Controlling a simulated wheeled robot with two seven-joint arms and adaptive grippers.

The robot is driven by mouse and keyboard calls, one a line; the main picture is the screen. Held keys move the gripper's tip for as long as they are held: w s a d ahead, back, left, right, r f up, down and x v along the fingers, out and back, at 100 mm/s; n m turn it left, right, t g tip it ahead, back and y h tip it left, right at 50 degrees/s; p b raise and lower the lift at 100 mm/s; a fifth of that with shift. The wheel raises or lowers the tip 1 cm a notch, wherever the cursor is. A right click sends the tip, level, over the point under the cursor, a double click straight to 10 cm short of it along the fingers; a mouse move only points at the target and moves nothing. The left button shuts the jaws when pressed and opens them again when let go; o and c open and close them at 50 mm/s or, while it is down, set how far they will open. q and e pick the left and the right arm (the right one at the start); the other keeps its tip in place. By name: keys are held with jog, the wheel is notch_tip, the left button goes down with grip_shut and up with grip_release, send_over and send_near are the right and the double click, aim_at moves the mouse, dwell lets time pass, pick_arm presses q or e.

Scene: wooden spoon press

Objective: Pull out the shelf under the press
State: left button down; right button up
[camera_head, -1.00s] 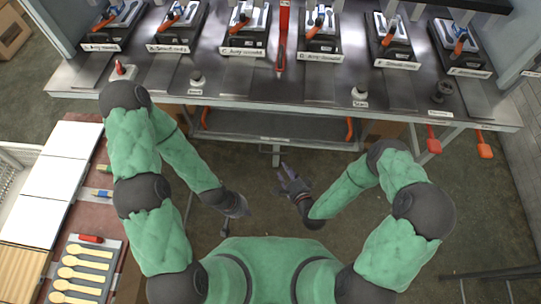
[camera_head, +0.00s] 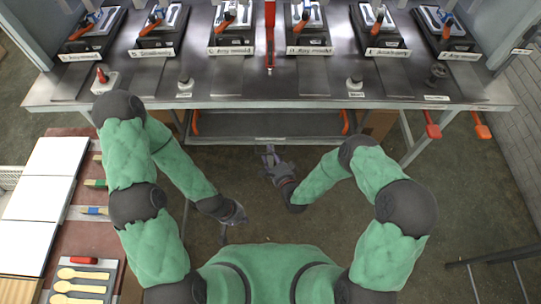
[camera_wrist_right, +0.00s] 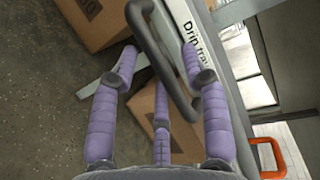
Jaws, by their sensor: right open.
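The grey shelf (camera_head: 268,124) lies under the press table, level and pushed in beneath the tabletop. In the right wrist view its front carries a label, "Drip tray" (camera_wrist_right: 197,38), and a dark loop handle (camera_wrist_right: 165,60). My right gripper (camera_head: 267,156) is just in front of the middle of the shelf's front edge. In the right wrist view it is open (camera_wrist_right: 158,75), with the handle running between its spread fingers; I cannot tell whether they touch it. My left gripper (camera_head: 232,216) hangs lower and to the left, away from the shelf; its fingers are too small to judge.
The press table (camera_head: 225,88) carries several moulds along its back. Orange handles (camera_head: 195,122) flank the shelf, and red-orange levers (camera_head: 432,126) hang at the right. A side table (camera_head: 85,238) with white boards and spoons stands left. Cardboard boxes (camera_wrist_right: 95,22) sit beneath. The floor ahead is clear.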

pick_arm(q)
jog(key=shift+f, duration=0.15)
pick_arm(e)
jog(key=shift+w+a, duration=0.2)
jog(key=shift+w, duration=0.2)
grip_shut()
jog(key=shift+s, duration=0.1)
